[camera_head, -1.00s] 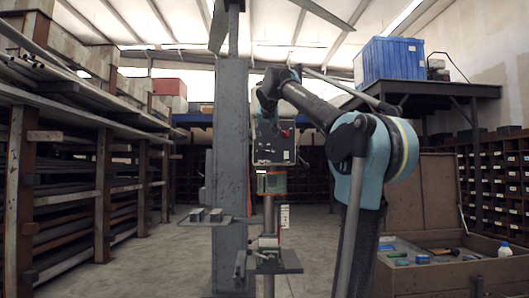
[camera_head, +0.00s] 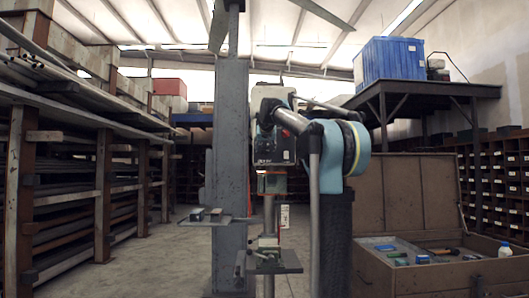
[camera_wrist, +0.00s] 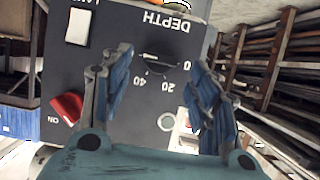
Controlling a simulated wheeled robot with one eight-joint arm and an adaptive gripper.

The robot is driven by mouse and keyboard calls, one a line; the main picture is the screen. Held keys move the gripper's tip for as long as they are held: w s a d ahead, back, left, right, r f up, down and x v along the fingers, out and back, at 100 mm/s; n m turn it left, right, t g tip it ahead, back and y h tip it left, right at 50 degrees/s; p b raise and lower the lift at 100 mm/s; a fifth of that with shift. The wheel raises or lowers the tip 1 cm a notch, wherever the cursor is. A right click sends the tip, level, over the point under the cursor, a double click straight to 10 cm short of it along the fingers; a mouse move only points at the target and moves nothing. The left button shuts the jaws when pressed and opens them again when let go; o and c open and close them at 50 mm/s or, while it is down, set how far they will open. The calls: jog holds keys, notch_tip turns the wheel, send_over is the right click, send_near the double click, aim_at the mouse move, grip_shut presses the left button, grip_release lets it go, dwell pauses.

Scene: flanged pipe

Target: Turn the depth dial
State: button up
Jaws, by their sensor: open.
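The depth dial (camera_wrist: 158,62) shows in the wrist view on a dark grey control panel (camera_wrist: 95,100), under upside-down DEPTH lettering. Its face is dark, with a thin pale pointer line and numbers around its edge. My gripper (camera_wrist: 160,57) is open, with one blue-padded finger to each side of the dial. Nothing is between the fingers, and I cannot tell how far the tips are from the panel. In the head view the panel (camera_head: 266,150) sits on the drill machine, partly covered by my arm, and the dial is too small or hidden to make out.
A grey steel column (camera_head: 229,130) stands left of the machine. The machine's small work table (camera_head: 275,262) is below. An open wooden chest (camera_head: 420,268) stands at right.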

aim_at(263, 150)
jog(key=shift+x, duration=1.2)
jog(key=c, duration=1.1)
jog(key=shift+o, duration=0.2)
jog(key=shift+a+n+h, duration=0.3)
jog(key=shift+n+h, duration=0.2)
jog(key=shift+n, duration=0.5)
jog(key=shift+a+f+n+h, duration=0.1)
jog(key=shift+n+h, duration=0.35)
jog(key=shift+n, duration=0.15)
jog(key=shift+a+f+n+h, duration=0.1)
jog(key=shift+n+h, duration=0.35)
jog(key=shift+n, duration=0.15)
jog(key=n, duration=0.1)
jog(key=n+h, duration=0.1)
jog(key=n+t+h, duration=0.1)
jog(key=n, duration=0.1)
jog(key=shift+a+f, duration=0.25)
